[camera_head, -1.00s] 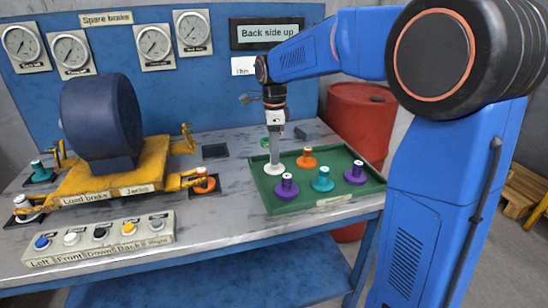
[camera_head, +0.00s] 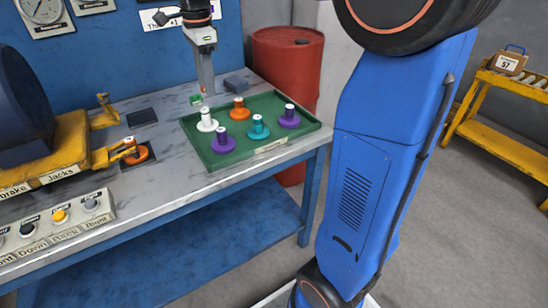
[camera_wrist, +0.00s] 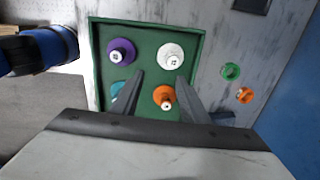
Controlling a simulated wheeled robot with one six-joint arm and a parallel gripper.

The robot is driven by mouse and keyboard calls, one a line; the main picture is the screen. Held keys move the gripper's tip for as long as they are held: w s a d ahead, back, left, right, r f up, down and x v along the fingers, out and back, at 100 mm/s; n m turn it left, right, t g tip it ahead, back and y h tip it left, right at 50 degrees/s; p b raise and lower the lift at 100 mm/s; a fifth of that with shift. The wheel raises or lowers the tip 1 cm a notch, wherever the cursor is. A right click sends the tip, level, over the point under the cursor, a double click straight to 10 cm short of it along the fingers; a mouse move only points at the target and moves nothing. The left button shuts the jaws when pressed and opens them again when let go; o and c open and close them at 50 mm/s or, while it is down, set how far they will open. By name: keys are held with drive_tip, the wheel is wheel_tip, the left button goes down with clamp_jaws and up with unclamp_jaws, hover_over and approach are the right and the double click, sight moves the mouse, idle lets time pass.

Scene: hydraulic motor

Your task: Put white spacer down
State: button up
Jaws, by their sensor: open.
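The white spacer (camera_head: 207,120) stands upright in the green tray (camera_head: 229,159), at its left side. It also shows in the wrist view (camera_wrist: 171,55), free of the fingers. My gripper (camera_head: 208,92) is open and empty, pointing down just above the white spacer. In the wrist view my two fingertips (camera_wrist: 159,77) are spread apart, with nothing between them in their grip.
The tray also holds an orange spacer (camera_head: 239,110), a teal spacer (camera_head: 258,128) and two purple ones (camera_head: 222,142). A small green part (camera_head: 196,99) lies on the table behind the tray. A red barrel (camera_head: 288,75) stands behind the table.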

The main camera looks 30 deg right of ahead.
drive_tip(key=s+d+f+n+t, duration=0.1)
drive_tip(key=s+f+n, duration=0.3)
drive_tip(key=s, duration=0.6)
drive_tip(key=s+d+f+n+t, duration=0.2)
drive_tip(key=s+f+n, duration=0.3)
drive_tip(key=s+n, duration=0.3)
drive_tip(key=s+d+f+n+t, duration=0.1)
drive_tip(key=s+d+f+n, duration=0.2)
drive_tip(key=s, duration=0.9)
drive_tip(key=f+n, duration=0.1)
drive_tip(key=n, duration=0.2)
drive_tip(key=shift+f, duration=0.3)
